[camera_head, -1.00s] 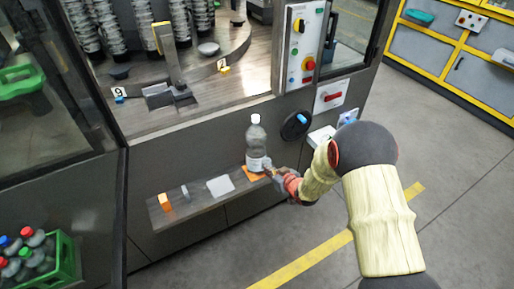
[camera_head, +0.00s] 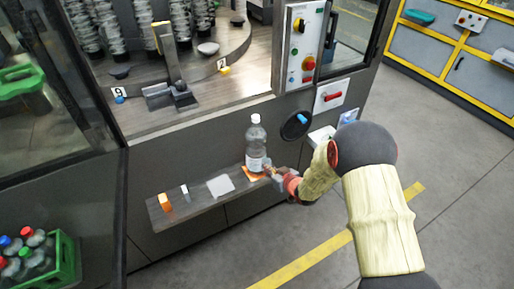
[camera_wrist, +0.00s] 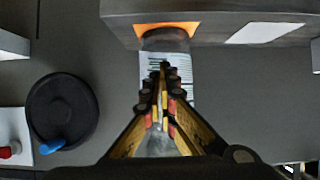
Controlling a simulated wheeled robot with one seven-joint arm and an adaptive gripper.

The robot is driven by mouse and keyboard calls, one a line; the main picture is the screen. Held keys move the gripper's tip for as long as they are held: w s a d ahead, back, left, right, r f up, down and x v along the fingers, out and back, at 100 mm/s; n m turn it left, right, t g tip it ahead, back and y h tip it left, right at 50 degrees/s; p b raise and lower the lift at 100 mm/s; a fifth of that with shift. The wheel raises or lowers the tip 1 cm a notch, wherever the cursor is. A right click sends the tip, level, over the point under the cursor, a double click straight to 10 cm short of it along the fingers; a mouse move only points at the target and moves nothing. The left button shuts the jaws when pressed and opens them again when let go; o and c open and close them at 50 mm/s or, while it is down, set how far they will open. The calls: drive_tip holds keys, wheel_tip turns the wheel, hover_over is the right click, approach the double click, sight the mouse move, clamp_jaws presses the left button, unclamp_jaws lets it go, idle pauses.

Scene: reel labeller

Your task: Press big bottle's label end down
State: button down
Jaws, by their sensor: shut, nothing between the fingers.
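The big bottle (camera_head: 255,140), clear with a white cap, stands upright on an orange pad (camera_head: 253,174) on the narrow shelf. Its pale printed label (camera_head: 254,163) is low on its body. In the wrist view the bottle's dark end (camera_wrist: 165,38) and the label (camera_wrist: 152,68) lie beyond my fingers. My gripper (camera_head: 269,171) is shut and empty at the bottle's lower right side. In the wrist view its fingertips (camera_wrist: 163,67) overlap the label. I cannot tell whether they touch it, and they hide its middle and any loose end.
A black round knob (camera_head: 296,125) with a blue handle is on the machine front to the right. A green bottle crate (camera_head: 62,262) stands at lower left.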

drive_tip(key=shift+w+a, duration=0.25)
drive_tip(key=shift+w, duration=0.2)
idle(1.7)
drive_tip(key=shift+w+d, duration=0.35)
drive_tip(key=shift+d, duration=0.1)
idle(0.9)
drive_tip(key=shift+s+d+p, duration=0.15)
drive_tip(key=shift+s+d, duration=0.4)
drive_tip(key=shift+s, duration=0.25)
drive_tip(key=shift+s+d+p, duration=0.1)
drive_tip(key=shift+s+d, duration=0.5)
drive_tip(key=shift+s, duration=0.25)
drive_tip(key=shift+s+d+p, duration=0.15)
drive_tip(key=shift+s+d, duration=0.4)
drive_tip(key=shift+s, duration=0.25)
